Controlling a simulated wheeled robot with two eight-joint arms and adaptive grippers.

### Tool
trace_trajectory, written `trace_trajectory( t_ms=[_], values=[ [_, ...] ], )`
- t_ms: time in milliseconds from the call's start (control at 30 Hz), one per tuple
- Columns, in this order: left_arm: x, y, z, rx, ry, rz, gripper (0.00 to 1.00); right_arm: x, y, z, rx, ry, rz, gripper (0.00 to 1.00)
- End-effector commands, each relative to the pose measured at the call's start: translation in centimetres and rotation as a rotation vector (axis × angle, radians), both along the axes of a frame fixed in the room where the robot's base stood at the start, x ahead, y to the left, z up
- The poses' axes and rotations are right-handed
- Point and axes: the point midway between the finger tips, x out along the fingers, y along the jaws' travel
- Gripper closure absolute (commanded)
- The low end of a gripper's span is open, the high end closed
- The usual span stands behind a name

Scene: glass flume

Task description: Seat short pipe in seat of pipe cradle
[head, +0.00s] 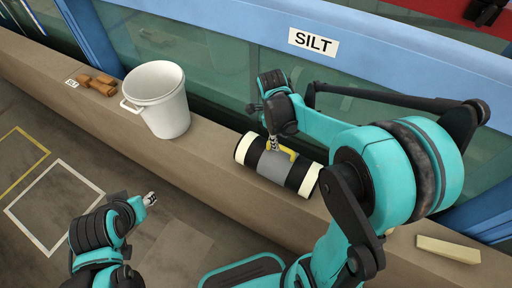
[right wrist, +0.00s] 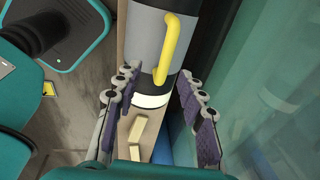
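The short pipe (head: 270,168), black with cream ends, a grey middle band and a yellow handle, lies on its side on the stone ledge. It also shows in the right wrist view (right wrist: 146,45). My right gripper (head: 273,144) is just above it at the yellow handle (head: 289,153). In the right wrist view its fingers (right wrist: 159,80) are spread, with the handle (right wrist: 172,48) ahead between them; I see no grip on it. My left gripper (head: 150,199) is low at the left, away from the pipe, its fingers too small to judge. I cannot make out the pipe cradle.
A white bucket (head: 158,100) stands on the ledge (head: 215,150) left of the pipe, with brown blocks (head: 97,84) beyond it. A pale block (head: 448,248) lies on the ledge at right. The glass wall with a SILT sign (head: 313,42) rises close behind the pipe.

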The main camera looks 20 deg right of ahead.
Motion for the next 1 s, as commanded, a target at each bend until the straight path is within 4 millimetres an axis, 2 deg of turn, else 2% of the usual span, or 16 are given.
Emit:
trace_trajectory(
  t_ms=[167, 467, 733, 1000],
  values=[
    [0.0, 0.0, 0.0, 0.0, 0.0, 0.0, 0.6, 0.3, -0.5, -1.0, -0.004, 0.007, -0.113, 0.6],
    [0.0, 0.0, -1.4, 0.0, 0.0, 0.0, 0.6, 0.2, -1.2, -4.0, -0.004, 0.007, -0.115, 0.6],
    [0.0, 0.0, -3.5, 0.0, 0.0, 0.0, 0.6, 0.2, -2.4, -7.8, -0.004, 0.006, -0.114, 0.6],
    [0.0, 0.0, -3.3, 0.0, 0.0, 0.0, 0.6, 0.2, -2.4, -7.9, -0.004, 0.007, -0.113, 0.6]
  ],
)
